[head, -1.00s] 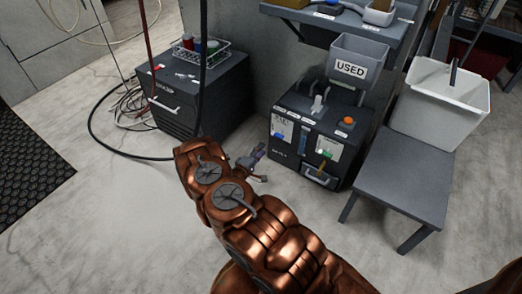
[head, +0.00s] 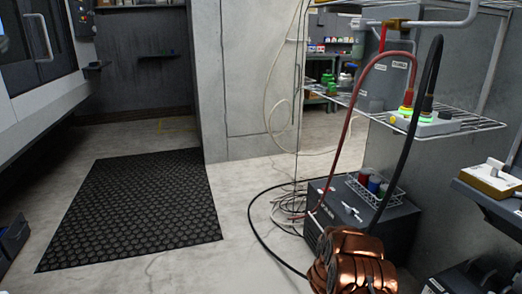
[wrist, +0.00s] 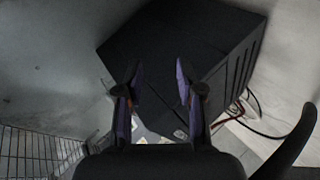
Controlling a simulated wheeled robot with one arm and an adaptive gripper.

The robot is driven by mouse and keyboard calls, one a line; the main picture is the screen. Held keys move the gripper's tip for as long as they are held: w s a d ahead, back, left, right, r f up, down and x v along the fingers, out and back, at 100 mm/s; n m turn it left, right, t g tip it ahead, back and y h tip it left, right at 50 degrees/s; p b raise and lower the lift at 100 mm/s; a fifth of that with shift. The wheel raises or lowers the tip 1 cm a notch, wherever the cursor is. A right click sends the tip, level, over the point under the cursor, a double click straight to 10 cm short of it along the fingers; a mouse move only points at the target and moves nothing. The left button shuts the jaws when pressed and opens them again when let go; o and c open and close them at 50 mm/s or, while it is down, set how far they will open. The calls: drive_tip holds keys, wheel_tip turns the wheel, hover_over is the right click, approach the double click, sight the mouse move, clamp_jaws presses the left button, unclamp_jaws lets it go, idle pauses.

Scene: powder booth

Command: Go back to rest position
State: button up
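My gripper (wrist: 157,75) shows in the wrist view with its two dark, purple-edged fingers apart and nothing between them. A dark box-shaped unit (wrist: 185,45) lies beyond the fingertips in that view; I cannot tell the distance. In the head view my copper-coloured arm is folded at the bottom right, and my gripper is hidden or out of frame there.
A dark cabinet (head: 385,225) with a wire basket (head: 375,188) of spools stands just beyond my arm. A red hose and black cable hang over it from a wire shelf (head: 470,125).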

drive_tip(key=w+a+r+t+y+p, duration=0.15)
drive_tip(key=a+r+y+p, duration=0.25)
drive_tip(key=a+r, duration=0.5)
drive_tip(key=w+a+r+g+y+p, duration=0.1)
drive_tip(key=w+a+r+y+p, duration=0.15)
drive_tip(key=a+r, duration=0.65)
drive_tip(key=s+a+r+g+y+p, duration=0.1)
drive_tip(key=s+a+r+y+p, duration=0.3)
drive_tip(key=r, duration=0.7)
drive_tip(key=s+a+r+g+y+p, duration=0.1)
drive_tip(key=s+a+r+p, duration=0.35)
drive_tip(key=s+r, duration=0.4)
drive_tip(key=s+a+r+n+g+p, duration=0.1)
drive_tip(key=s+r+g+p, duration=0.45)
drive_tip(key=s+r, duration=1.15)
drive_tip(key=s+d+r+p, duration=0.2)
drive_tip(key=s+r+p, duration=0.1)
drive_tip(key=s, duration=0.5)
drive_tip(key=s+d+r+m+g+h+p, duration=0.1)
drive_tip(key=s+d+r+p, duration=0.1)
drive_tip(key=s, duration=0.5)
drive_tip(key=s+d+r+m+g+p, duration=0.1)
drive_tip(key=s+d+r+p, duration=0.2)
drive_tip(key=s, duration=0.5)
wheel_tip(320, 180, up, 3)
drive_tip(key=shift+s+f+h+p, duration=0.1)
drive_tip(key=shift+s+h+p, duration=0.25)
drive_tip(key=shift+p, duration=0.15)
drive_tip(key=shift+d, duration=0.1)
